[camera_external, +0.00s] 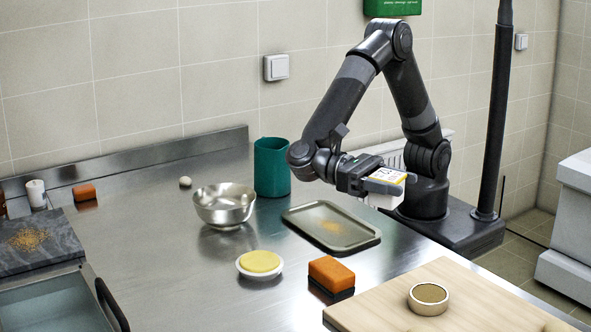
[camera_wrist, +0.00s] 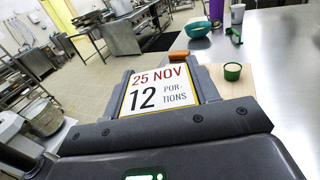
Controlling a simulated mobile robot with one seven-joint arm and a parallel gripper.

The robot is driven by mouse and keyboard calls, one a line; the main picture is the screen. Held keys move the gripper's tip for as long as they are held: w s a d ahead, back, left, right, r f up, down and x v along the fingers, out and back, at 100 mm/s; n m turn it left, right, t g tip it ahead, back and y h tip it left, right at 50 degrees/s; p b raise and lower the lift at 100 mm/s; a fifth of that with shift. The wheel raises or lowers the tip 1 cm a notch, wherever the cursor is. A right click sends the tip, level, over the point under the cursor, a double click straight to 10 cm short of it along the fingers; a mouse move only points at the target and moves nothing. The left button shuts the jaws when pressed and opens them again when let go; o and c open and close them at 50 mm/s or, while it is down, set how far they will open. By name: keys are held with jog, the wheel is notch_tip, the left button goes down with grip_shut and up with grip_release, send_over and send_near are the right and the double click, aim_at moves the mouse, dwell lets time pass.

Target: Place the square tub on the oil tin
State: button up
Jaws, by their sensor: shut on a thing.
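The square tub (camera_external: 384,201) is white, with a yellow-edged label on top. In the wrist view the tub (camera_wrist: 158,92) shows the words "25 NOV 12 PORTIONS". My gripper (camera_external: 383,187) is shut on it, one grey finger on each side, and holds it in the air by the counter's right back edge. I cannot say for sure which thing is the oil tin. In the wrist view a round green-walled container (camera_wrist: 232,72) stands at the board.
The wooden board (camera_external: 460,310) fills the front right. An orange-and-dark sponge (camera_external: 331,276), a dish with a yellow top (camera_external: 260,263), a shallow tray (camera_external: 331,227), a metal bowl (camera_external: 225,205) and a tall teal container (camera_external: 271,168) stand on the counter. The board is bare around the round container.

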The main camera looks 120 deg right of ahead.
aim_at(399, 205)
jog(key=f, duration=0.4)
jog(key=shift+s+a+f, duration=0.2)
jog(key=shift+a+f, duration=0.1)
jog(key=shift+a, duration=0.05)
jog(key=a+f, duration=0.2)
jog(key=a, duration=0.1)
jog(key=s+a+f, duration=0.1)
jog(key=a+f, duration=0.2)
jog(key=a, duration=0.1)
jog(key=s+a+f, duration=0.1)
jog(key=a+f, duration=0.1)
jog(key=a, duration=0.2)
jog(key=shift+s+a+f, duration=0.15)
jog(key=shift+s+f, duration=0.1)
jog(key=shift+f, duration=1.95)
jog(key=shift+f, duration=0.1)
jog(key=o, duration=1.1)
jog(key=shift+c, duration=0.2)
